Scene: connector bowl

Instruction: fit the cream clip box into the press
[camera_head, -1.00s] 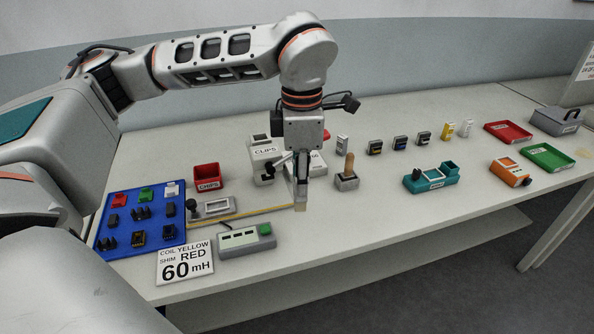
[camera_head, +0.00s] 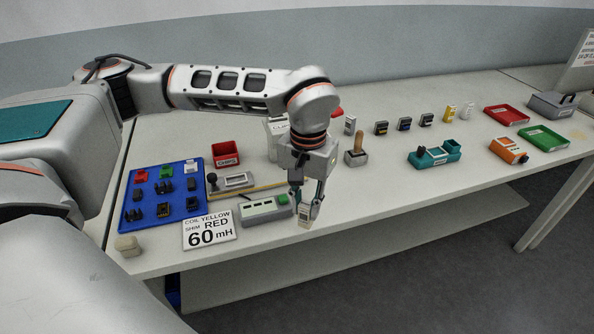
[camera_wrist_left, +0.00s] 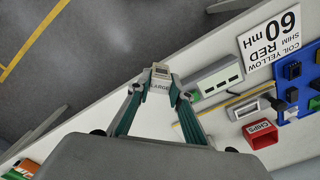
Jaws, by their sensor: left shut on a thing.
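My left gripper (camera_head: 306,204) points down near the table's front edge, shut on a small cream clip box (camera_head: 305,222). No part is labelled as the press. A grey fixture with a black knob and a framed slot (camera_head: 238,180) lies left of the gripper. A white machine (camera_head: 276,137) is partly hidden behind my arm. My right gripper is out of view.
A grey-green box with a green button (camera_head: 265,209) stands close left of the gripper. Beyond are a 60 mH sign (camera_head: 209,230), a blue parts tray (camera_head: 150,216) and a red chips bin (camera_head: 226,153). A wooden-handled tool (camera_head: 356,158) stands behind right. The front right table is clear.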

